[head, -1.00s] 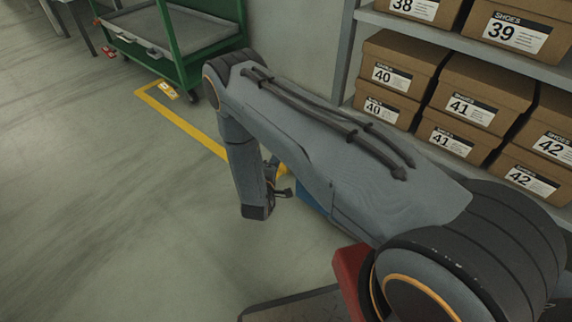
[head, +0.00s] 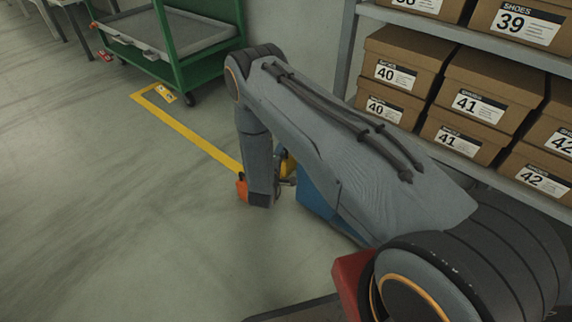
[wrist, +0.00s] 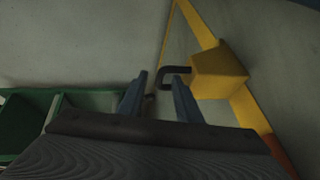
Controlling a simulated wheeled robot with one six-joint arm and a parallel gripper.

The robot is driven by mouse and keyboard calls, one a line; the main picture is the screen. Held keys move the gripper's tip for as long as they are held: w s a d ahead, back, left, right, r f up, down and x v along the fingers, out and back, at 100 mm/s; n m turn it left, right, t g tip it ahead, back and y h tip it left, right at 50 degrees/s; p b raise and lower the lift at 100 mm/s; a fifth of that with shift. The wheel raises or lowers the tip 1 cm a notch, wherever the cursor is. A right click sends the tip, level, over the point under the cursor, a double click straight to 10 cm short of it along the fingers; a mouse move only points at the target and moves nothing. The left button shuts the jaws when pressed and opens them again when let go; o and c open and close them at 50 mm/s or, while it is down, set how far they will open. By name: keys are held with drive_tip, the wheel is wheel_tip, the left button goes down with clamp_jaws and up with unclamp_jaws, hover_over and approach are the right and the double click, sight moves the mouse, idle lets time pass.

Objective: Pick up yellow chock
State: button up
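The yellow chock (wrist: 220,72) is a block with a dark bent handle (wrist: 174,72) on its left side, right of centre in the wrist view. In the head view, only a small yellow part of it (head: 288,166) shows beside my wrist; my arm hides the rest. My gripper (wrist: 159,78) is open, its two fingers apart. In the wrist view the handle's free end appears between the fingertips, and the block is just beyond the right finger. I cannot tell whether they touch. In the head view my gripper (head: 284,181) is mostly hidden behind my wrist.
A blue object (head: 317,195) is partly behind my arm. A yellow floor line (head: 190,135) leads toward a green cart (head: 182,72). Shoe boxes fill a shelf (head: 470,38) at right. Floor at left is clear.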

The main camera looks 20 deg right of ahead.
clamp_jaws()
idle(1.3)
